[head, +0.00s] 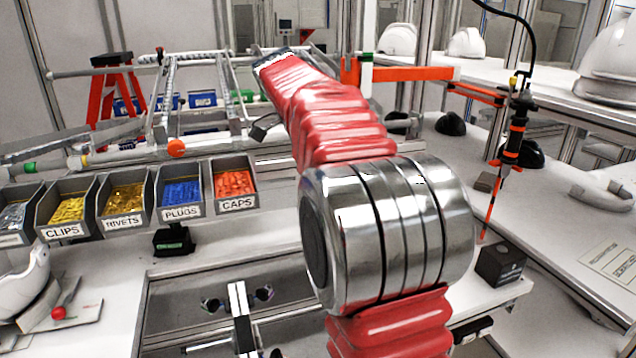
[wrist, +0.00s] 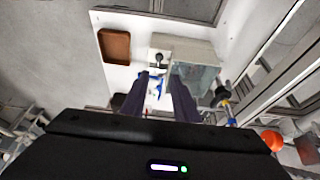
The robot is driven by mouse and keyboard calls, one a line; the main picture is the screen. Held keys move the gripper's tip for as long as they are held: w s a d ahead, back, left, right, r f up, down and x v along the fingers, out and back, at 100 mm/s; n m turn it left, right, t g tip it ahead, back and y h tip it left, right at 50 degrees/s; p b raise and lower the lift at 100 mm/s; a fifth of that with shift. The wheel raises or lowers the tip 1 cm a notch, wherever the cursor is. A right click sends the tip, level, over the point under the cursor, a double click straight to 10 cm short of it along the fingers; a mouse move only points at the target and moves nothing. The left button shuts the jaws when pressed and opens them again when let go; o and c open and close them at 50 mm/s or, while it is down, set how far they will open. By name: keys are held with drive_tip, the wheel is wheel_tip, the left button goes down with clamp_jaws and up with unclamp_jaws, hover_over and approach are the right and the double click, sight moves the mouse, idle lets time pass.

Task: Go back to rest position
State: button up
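My gripper (wrist: 160,77) shows in the wrist view, with two dark fingers spread apart. The gap between them looks empty. Beyond the fingers are a white surface, a pale box-like thing (wrist: 195,60) and a small blue-and-white item (wrist: 155,88), too blurred to identify. In the head view my red-sleeved arm stretches up and away over the workbench. Its far end is near the rack at the back, and the gripper fingers cannot be made out there.
Labelled bins hold clips (head: 68,210), rivets (head: 124,200), plugs (head: 181,192) and caps (head: 234,184). A white helmet shell (head: 22,278) sits at left. A brown tray (wrist: 115,46) shows in the wrist view.

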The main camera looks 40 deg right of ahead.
idle(0.3)
drive_tip(key=s+a+f+n+t+y, duration=0.1)
drive_tip(key=a+f+n+t, duration=0.1)
drive_tip(key=a+f+n, duration=0.8)
drive_tip(key=s+a+f+n+t+y, duration=0.1)
drive_tip(key=s+a+f+n+t, duration=0.1)
drive_tip(key=s+a+n, duration=0.3)
drive_tip(key=s+a+f+n+t+y, duration=0.2)
drive_tip(key=s+a+n, duration=0.4)
drive_tip(key=s+a, duration=0.5)
drive_tip(key=s, duration=0.3)
drive_tip(key=shift+t, duration=0.4)
drive_tip(key=shift+w, duration=0.1)
idle(1.6)
